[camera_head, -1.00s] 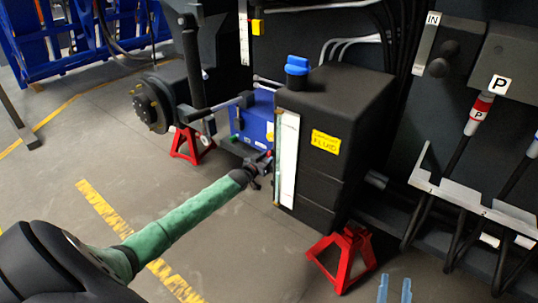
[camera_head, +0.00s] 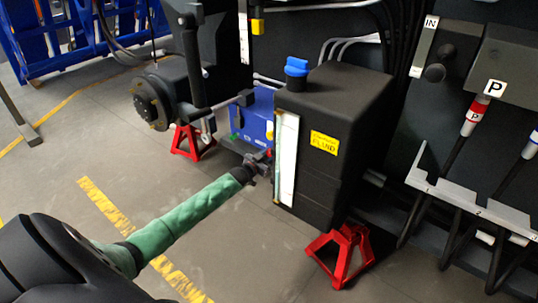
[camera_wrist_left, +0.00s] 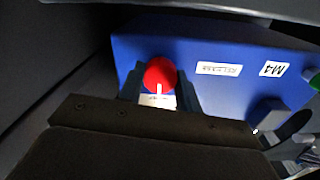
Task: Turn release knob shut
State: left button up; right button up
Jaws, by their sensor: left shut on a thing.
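The release knob (camera_wrist_left: 160,73) is a round red knob with a white mark at its lower edge in the left wrist view. It sits on the blue box (camera_wrist_left: 215,62), which also shows in the head view (camera_head: 262,115). My left gripper (camera_wrist_left: 160,86) has one dark finger on each side of the knob and is shut on it. In the head view my left gripper (camera_head: 262,160) is at the lower front of the blue box, beside the black tank; the knob is mostly hidden there. My right gripper is out of view.
A black tank (camera_head: 350,110) with a blue cap (camera_head: 297,67) stands right of the blue box. Red stands (camera_head: 342,255) are on the floor. Hoses and a numbered bracket (camera_head: 470,205) are at the right.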

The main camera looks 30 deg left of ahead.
pick_arm(q)
jog(key=shift+s+f, duration=0.1)
jog(key=shift+f, duration=0.1)
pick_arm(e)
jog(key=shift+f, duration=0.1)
pick_arm(q)
jog(key=o, duration=1)
jog(key=shift+r, duration=0.1)
jog(key=shift+s, duration=0.3)
jog(key=s, duration=0.7)
jog(key=shift+a+p, duration=0.4)
jog(key=shift+p, duration=0.05)
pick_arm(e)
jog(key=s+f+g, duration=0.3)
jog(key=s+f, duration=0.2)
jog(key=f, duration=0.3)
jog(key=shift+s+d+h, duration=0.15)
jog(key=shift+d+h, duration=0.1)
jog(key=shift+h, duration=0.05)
